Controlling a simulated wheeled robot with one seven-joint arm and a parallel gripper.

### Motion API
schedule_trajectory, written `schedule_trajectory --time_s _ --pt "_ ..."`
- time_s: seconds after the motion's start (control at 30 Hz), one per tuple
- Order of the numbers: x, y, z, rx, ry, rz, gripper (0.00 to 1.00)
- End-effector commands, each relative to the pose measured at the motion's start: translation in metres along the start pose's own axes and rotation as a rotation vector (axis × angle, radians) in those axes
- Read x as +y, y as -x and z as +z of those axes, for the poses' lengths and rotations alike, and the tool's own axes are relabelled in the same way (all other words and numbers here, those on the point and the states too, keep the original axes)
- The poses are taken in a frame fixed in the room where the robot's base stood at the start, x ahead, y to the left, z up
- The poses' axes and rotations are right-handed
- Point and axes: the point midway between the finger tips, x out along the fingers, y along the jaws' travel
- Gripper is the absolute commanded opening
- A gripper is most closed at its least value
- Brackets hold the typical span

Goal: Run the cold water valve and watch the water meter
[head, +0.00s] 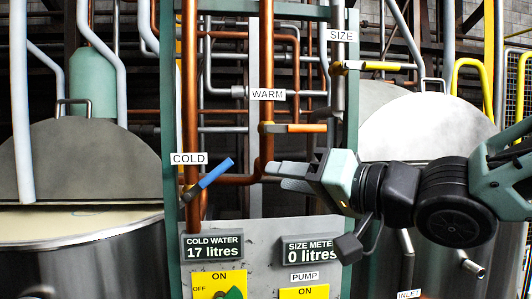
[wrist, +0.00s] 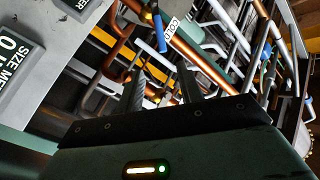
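The cold water valve's blue lever (head: 215,173) slants up to the right from its pipe, just under the COLD label (head: 188,158). It also shows near the top of the wrist view (wrist: 158,32). The cold water meter (head: 213,247) below it reads 17 litres. My gripper (head: 273,177) is to the right of the blue lever, apart from it and pointing left. In the wrist view its two fingers (wrist: 163,82) stand apart with nothing held between them.
An orange WARM lever (head: 306,128) and a yellow SIZE lever (head: 380,66) sit above my gripper. The size meter (head: 310,251) reads 0 litres. Yellow switch plates (head: 205,282) are below. Copper pipes (head: 267,90) run close by, and metal vats (head: 85,258) flank the panel.

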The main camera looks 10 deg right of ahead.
Motion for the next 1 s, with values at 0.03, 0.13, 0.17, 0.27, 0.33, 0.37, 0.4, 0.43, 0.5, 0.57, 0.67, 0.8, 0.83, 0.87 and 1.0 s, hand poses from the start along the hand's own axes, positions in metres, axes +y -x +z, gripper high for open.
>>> schedule_trajectory --time_s 0.03,0.13,0.17,0.27,0.33,0.37,0.4,0.43,0.5,0.57,0.67,0.8,0.83,0.87,1.0 --pt "-0.004 0.000 0.004 -0.009 0.001 -0.015 0.37" --pt "-0.004 -0.002 0.008 -0.012 0.002 -0.023 0.37" --pt "-0.004 -0.003 0.009 -0.013 0.002 -0.024 0.37" --pt "-0.003 -0.008 0.011 -0.012 0.003 -0.025 0.37" --pt "-0.002 -0.012 0.012 -0.012 0.004 -0.026 0.37" --pt "-0.002 -0.014 0.012 -0.012 0.004 -0.026 0.37" --pt "-0.002 -0.016 0.012 -0.012 0.004 -0.026 0.37" --pt "-0.002 -0.018 0.012 -0.012 0.004 -0.026 0.37" --pt "-0.002 -0.022 0.012 -0.012 0.003 -0.025 0.37" --pt "-0.002 -0.025 0.012 -0.011 0.003 -0.025 0.37" --pt "-0.002 -0.030 0.011 -0.009 0.000 -0.022 0.37" --pt "-0.003 -0.063 0.010 -0.012 0.001 -0.019 0.37" --pt "-0.006 -0.069 0.005 -0.011 0.000 -0.015 0.37" --pt "-0.006 -0.075 0.004 -0.012 0.000 -0.014 0.37" --pt "-0.007 -0.103 0.004 -0.012 0.000 -0.014 0.37"
